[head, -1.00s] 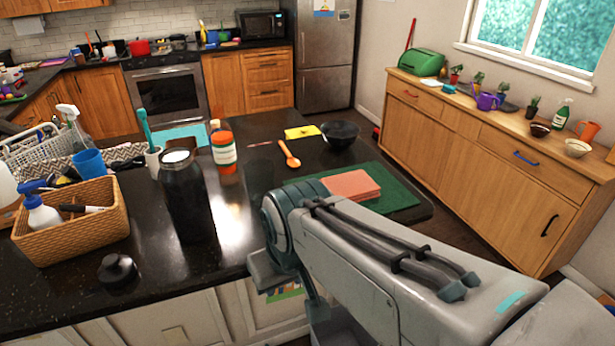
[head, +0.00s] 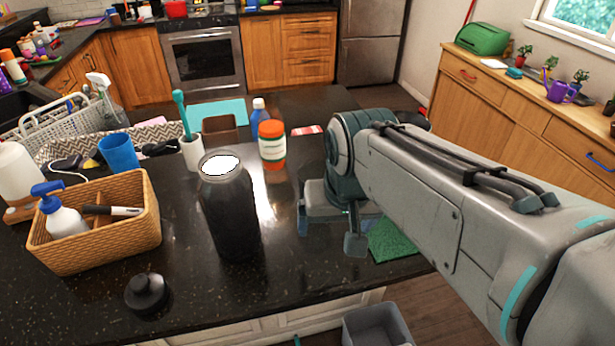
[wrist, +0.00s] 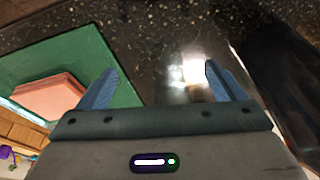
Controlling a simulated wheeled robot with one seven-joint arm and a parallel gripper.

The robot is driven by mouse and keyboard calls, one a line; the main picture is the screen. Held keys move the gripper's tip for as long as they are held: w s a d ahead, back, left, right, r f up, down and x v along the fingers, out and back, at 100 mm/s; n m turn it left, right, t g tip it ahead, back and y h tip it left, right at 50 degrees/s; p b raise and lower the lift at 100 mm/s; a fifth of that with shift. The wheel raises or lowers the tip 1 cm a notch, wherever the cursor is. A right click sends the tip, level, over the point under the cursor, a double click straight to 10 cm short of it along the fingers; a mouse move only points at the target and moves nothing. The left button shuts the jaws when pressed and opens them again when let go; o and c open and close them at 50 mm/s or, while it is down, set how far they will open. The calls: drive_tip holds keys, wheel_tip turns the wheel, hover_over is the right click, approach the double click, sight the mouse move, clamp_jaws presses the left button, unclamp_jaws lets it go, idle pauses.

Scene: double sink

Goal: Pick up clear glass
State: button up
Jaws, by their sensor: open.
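A tall glass jar (head: 228,210) stands upright on the black countertop in the head view. It looks dark, with a bright white patch at its mouth. My gripper (head: 330,232) is to the right of the jar, apart from it, with its fingers pointing down at the counter. In the wrist view my gripper (wrist: 161,76) is open, with nothing between its fingers. A dark shape (wrist: 285,85) at the right edge of that view seems to be the jar, cut off by the frame.
An orange-capped bottle (head: 271,145) stands behind the jar. A black lid (head: 147,292) lies in front. A wicker basket (head: 95,240) and blue cup (head: 118,153) are to the left. A green board (wrist: 115,60) bears a pink stack (wrist: 45,92). Counter between jar and gripper is clear.

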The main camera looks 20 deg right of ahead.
sight(316, 170)
drive_tip(key=w+r+m+g+b, duration=0.3)
drive_tip(key=w+r+m, duration=0.7)
drive_tip(key=w+m, duration=0.15)
wheel_tip(316, 170, down, 8)
drive_tip(key=shift+a+r, duration=0.1)
drive_tip(key=shift+w+f+p, duration=0.15)
drive_tip(key=shift+f+p, duration=0.45)
drive_tip(key=shift+f, duration=2.15)
drive_tip(key=c, duration=1.2)
drive_tip(key=shift+r, duration=0.15)
